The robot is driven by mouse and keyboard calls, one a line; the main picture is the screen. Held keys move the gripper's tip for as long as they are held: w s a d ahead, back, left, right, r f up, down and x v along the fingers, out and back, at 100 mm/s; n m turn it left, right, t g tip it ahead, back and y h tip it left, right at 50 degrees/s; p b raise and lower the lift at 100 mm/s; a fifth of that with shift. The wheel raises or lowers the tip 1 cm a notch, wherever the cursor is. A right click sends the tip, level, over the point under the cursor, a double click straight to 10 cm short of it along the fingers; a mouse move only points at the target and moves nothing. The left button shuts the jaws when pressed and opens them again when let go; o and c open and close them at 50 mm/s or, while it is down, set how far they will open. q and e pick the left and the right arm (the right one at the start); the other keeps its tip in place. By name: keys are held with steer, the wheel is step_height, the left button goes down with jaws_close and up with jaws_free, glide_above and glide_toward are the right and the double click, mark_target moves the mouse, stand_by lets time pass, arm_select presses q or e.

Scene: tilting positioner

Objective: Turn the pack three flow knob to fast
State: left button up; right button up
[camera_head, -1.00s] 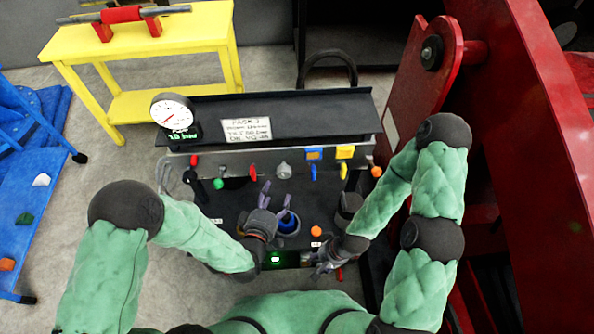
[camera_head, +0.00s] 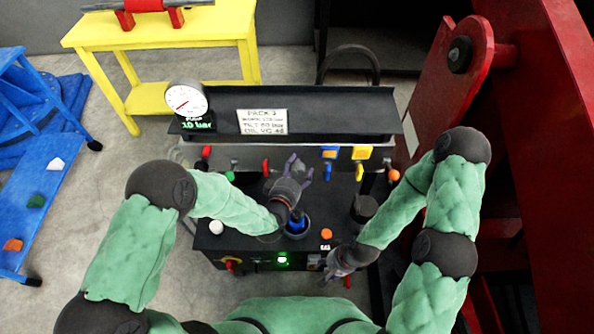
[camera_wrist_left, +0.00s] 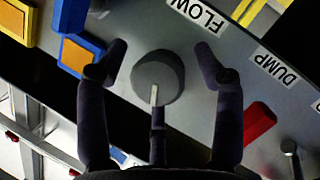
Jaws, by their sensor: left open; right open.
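The flow knob (camera_wrist_left: 160,72) is a round grey knob on the panel, with a pale pointer mark toward the bottom of the left wrist view. The FLOW label (camera_wrist_left: 196,12) appears upside down beside it. My left gripper (camera_wrist_left: 162,62) is open, its fingers spread on both sides of the knob with gaps visible. In the head view my left gripper (camera_head: 290,168) is at the panel and hides the knob. The pack's sign (camera_head: 262,122) reads PACK 3. My right gripper (camera_head: 332,274) is open and low at the front edge of the pack.
A red lever (camera_wrist_left: 259,121) with a DUMP label (camera_wrist_left: 287,68) flanks the knob; blue-and-orange (camera_wrist_left: 80,55) parts sit on its other side. A gauge (camera_head: 186,98) stands on the pack's left. A red frame (camera_head: 540,150) fills the right.

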arm_select(q)
steer(key=c, duration=1)
steer(key=shift+c, duration=0.3)
steer(key=m+g+y+p, duration=0.1)
steer(key=m+y+p, duration=0.1)
steer(key=m+p, duration=0.1)
steer(key=shift+s, duration=0.1)
steer(key=m+y+p, duration=0.2)
steer(key=m+p, duration=0.1)
steer(key=m, duration=0.1)
steer(key=shift+d+y, duration=0.1)
steer(key=shift+y, duration=0.2)
steer(key=m+y+p, duration=0.2)
steer(key=m, duration=0.1)
steer(key=shift+m+y+p, duration=0.3)
steer(key=shift+m, duration=0.1)
steer(key=shift+m+t+y+p, duration=0.35)
steer(key=shift+m+y, duration=0.45)
steer(key=shift+m, duration=0.3)
steer(key=shift+w+r+m+y, duration=0.1)
steer(key=shift+w+m+y, duration=0.1)
steer(key=shift+m+y, duration=0.6)
steer(key=shift+r+m, duration=0.1)
steer(key=shift+m, duration=0.2)
